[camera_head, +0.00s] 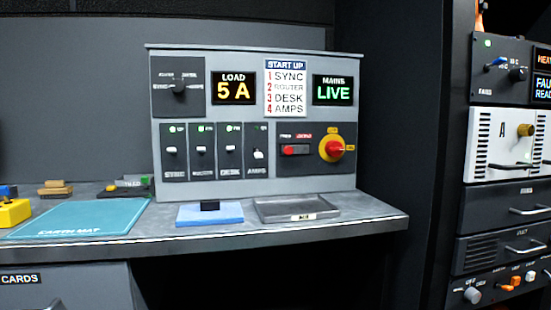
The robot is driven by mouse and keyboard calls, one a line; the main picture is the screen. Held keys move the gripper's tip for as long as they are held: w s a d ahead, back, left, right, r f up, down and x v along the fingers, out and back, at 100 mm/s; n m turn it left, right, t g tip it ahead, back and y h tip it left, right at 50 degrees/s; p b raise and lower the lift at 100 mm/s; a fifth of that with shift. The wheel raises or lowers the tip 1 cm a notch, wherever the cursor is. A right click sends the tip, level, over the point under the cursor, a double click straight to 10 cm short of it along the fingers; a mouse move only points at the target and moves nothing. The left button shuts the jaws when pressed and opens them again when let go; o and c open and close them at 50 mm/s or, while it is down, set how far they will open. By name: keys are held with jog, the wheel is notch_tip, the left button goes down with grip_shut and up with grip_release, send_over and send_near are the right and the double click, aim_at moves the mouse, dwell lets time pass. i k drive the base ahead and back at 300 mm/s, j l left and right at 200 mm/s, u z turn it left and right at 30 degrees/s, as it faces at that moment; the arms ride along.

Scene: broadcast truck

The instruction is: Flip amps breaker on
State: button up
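The amps breaker (258,154) is the rightmost in a row of several breakers on the grey panel, above the label AMPS. Its white lever sits a little lower than the levers of the sync breaker (173,149), the router breaker (202,147) and the desk breaker (230,147). Small green marks show above the breakers. The start up card (285,88) lists sync, router, desk, amps. My gripper is not in view.
A blue pad with a black block (209,205) and a grey tray (262,211) lie on the desk below. An equipment rack (501,201) stands at right.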

aim_at(257, 154)
jog(key=j, duration=0.65)
jog(key=i+j, duration=0.15)
jog(key=j, duration=0.5)
